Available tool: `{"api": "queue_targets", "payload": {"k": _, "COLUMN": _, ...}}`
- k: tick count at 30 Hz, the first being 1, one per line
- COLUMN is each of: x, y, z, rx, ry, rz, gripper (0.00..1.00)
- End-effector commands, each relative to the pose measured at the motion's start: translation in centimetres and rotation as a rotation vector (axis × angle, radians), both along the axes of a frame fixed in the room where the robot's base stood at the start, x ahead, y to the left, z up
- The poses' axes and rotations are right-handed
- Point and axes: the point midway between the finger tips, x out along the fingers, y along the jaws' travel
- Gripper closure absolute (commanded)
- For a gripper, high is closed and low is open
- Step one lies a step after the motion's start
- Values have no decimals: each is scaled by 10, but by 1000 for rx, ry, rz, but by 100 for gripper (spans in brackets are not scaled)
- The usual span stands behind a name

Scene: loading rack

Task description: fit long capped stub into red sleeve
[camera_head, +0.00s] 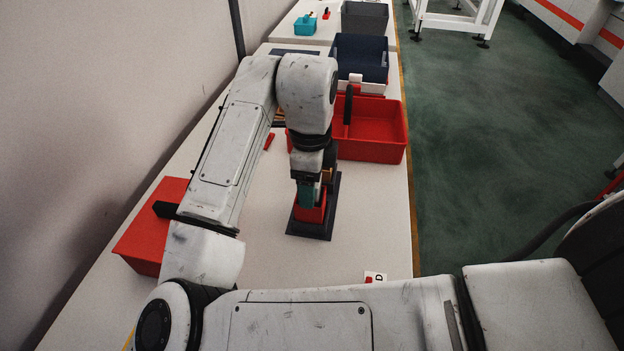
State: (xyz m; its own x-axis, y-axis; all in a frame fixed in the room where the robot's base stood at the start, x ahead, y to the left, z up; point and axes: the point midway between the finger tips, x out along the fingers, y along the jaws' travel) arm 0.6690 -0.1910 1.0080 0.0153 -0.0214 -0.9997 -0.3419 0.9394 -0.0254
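A red block-like holder (309,213), which looks like the red sleeve, stands on a dark base plate (318,232) in the middle of the table. My gripper (312,190) points down right above it. A teal part (305,196) shows at the gripper's end, just over or in the top of the red holder. I cannot tell whether it is the stub or a piece of the gripper. My wrist hides the finger gap, and the long capped stub cannot be made out for certain.
A red bin (385,151) stands behind on the right, with a dark blue bin (373,69) beyond it. A red box (150,226) lies at the left. A small red piece (269,141) and a "D" card (375,277) lie on the table.

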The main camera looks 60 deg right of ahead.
Motion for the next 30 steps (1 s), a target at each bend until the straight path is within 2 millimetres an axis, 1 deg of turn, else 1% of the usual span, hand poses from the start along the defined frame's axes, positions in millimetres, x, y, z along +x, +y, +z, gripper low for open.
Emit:
{"api": "queue_targets", "payload": {"k": 1, "x": -4, "y": -1, "z": -22, "rx": 21, "ry": 15, "rz": 3, "gripper": 23}}
{"api": "queue_targets", "payload": {"k": 5, "x": -3, "y": 0, "z": -14, "rx": 20, "ry": 13, "rz": 3, "gripper": 23}}
{"api": "queue_targets", "payload": {"k": 8, "x": -4, "y": -1, "z": 0, "rx": 17, "ry": 11, "rz": 2, "gripper": 23}}
{"api": "queue_targets", "payload": {"k": 15, "x": -4, "y": 1, "z": 57, "rx": 11, "ry": 0, "rz": 0, "gripper": 23}}
{"api": "queue_targets", "payload": {"k": 18, "x": -4, "y": 1, "z": 77, "rx": 7, "ry": -4, "rz": 0, "gripper": 23}}
{"api": "queue_targets", "payload": {"k": 21, "x": -5, "y": 2, "z": 92, "rx": 5, "ry": -4, "rz": -1, "gripper": 23}}
{"api": "queue_targets", "payload": {"k": 25, "x": -5, "y": 2, "z": 105, "rx": 0, "ry": -4, "rz": 0, "gripper": 23}}
{"api": "queue_targets", "payload": {"k": 30, "x": -6, "y": 2, "z": 111, "rx": -1, "ry": -4, "rz": 0, "gripper": 23}}
